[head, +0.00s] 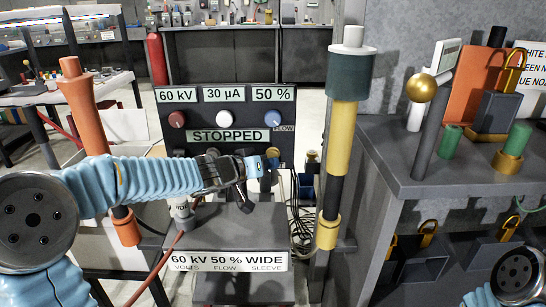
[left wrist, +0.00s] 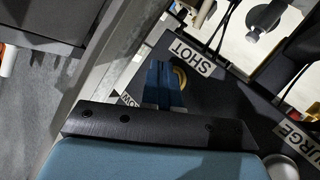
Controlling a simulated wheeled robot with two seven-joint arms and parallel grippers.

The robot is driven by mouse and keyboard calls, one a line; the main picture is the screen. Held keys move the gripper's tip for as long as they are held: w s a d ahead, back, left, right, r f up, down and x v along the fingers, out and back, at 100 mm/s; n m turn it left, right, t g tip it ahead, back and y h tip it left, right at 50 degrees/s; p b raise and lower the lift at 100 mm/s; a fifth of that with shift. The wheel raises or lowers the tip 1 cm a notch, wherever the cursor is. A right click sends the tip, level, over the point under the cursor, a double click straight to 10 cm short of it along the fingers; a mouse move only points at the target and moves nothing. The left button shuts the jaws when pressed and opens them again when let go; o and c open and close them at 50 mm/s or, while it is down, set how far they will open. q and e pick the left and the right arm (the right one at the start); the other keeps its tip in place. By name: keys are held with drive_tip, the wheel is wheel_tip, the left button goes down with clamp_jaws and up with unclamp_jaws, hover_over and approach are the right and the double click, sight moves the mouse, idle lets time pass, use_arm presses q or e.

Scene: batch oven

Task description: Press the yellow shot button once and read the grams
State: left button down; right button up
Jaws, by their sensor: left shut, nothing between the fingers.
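The yellow shot button (left wrist: 181,76) shows as a curved yellow edge beside the SHOT label (left wrist: 192,57) in the left wrist view. My left gripper (left wrist: 164,84) is shut and empty; its blue fingers overlap the button in that view and hide part of it. I cannot tell whether they touch. In the head view my left gripper (head: 256,165) reaches from the left over the dark machine, in front of the panel (head: 224,108) reading 60 kV, 30 µA, 50 % and STOPPED. I see no readable grams figure. My right gripper is out of view.
An orange post (head: 82,105) stands left of the machine and a yellow-and-black post (head: 338,140) stands right of it. A front plate (head: 225,262) reads 60 kV 50 % WIDE. A grey bench (head: 470,172) on the right carries several objects.

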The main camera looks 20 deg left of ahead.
use_arm(q)
drive_tip(key=shift+s+d+b, duration=0.15)
drive_tip(key=shift+s+d, duration=0.1)
drive_tip(key=shift+s, duration=0.55)
drive_tip(key=shift+s+d+b, duration=0.2)
drive_tip(key=shift+s, duration=0.65)
drive_tip(key=shift+s+d+b, duration=0.15)
drive_tip(key=shift+s+d, duration=0.1)
drive_tip(key=shift+s, duration=0.55)
